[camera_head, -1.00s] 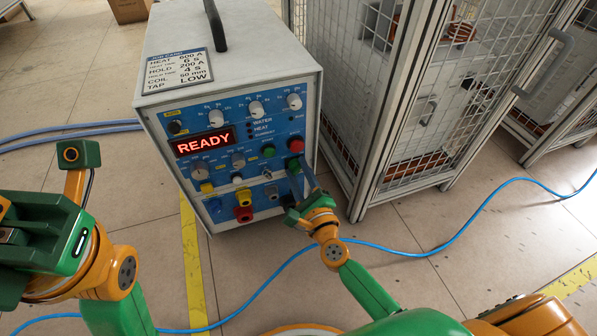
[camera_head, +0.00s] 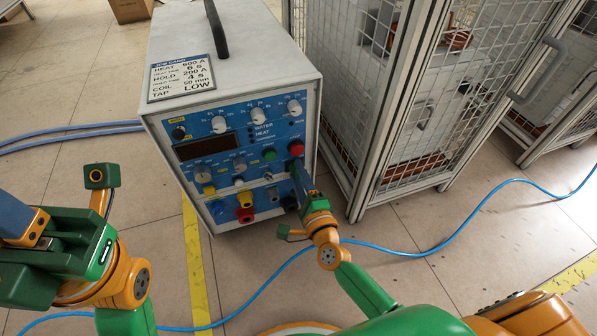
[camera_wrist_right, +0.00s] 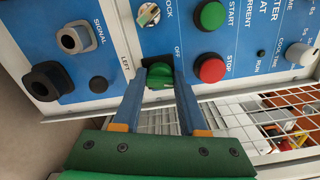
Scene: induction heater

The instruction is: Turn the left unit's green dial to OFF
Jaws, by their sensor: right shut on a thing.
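The heater unit (camera_head: 240,75) stands on the floor with its blue control panel facing me. Its display (camera_head: 207,147) is dark. The green dial (camera_wrist_right: 160,75) is between the blue fingers of my right gripper (camera_wrist_right: 160,88), which is shut on it in the right wrist view. The "OFF" mark (camera_wrist_right: 177,52) is printed beside the dial. In the head view my right gripper (camera_head: 297,172) reaches the panel's right side and mostly hides the dial. My left gripper (camera_head: 22,220) is at the left edge, away from the unit; its fingertips are not clearly seen.
A green START button (camera_wrist_right: 210,15), a red STOP button (camera_wrist_right: 208,68) and a key switch (camera_wrist_right: 147,14) are close to the dial. A wire-mesh cage (camera_head: 390,100) stands just right of the unit. A blue hose (camera_head: 430,252) crosses the floor in front.

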